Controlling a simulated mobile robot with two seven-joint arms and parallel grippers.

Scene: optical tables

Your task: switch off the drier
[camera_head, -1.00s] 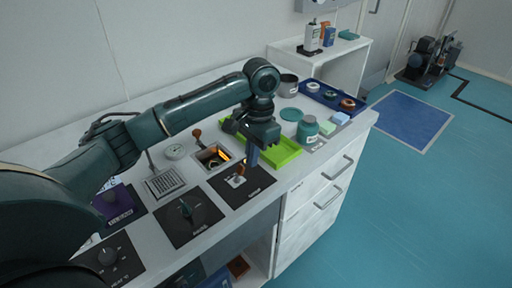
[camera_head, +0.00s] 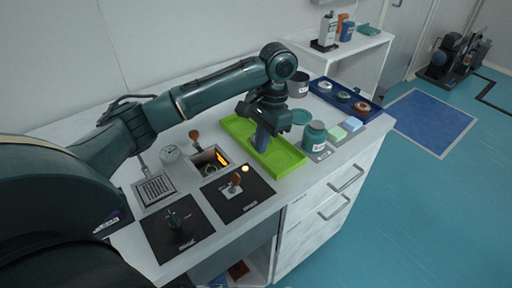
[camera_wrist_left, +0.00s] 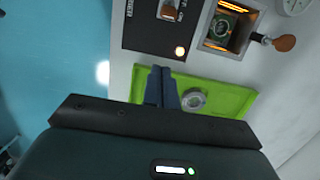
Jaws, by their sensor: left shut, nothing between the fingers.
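The drier (camera_head: 209,161) is a square well in the bench with an orange glow inside; it also shows in the left wrist view (camera_wrist_left: 230,26) with a round green-topped piece in it. Its black switch panel (camera_head: 250,196) carries a toggle switch (camera_head: 235,182) with an orange-brown tip and a lit lamp (camera_head: 245,169). The lamp also glows in the left wrist view (camera_wrist_left: 180,51), where the switch is cut by the top edge. My left gripper (camera_head: 261,145) is shut and empty over the green tray, apart from the switch. Its blue fingers (camera_wrist_left: 162,75) point towards the panel. My right gripper is out of view.
The green tray (camera_head: 285,160) holds a grey ring (camera_wrist_left: 193,99). A teal jar (camera_head: 314,137) stands to its right. Another black panel with a knob (camera_head: 177,222) lies in front left. A brown-knobbed lever (camera_head: 194,136) stands behind the drier. A blue tray (camera_head: 318,90) is farther back.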

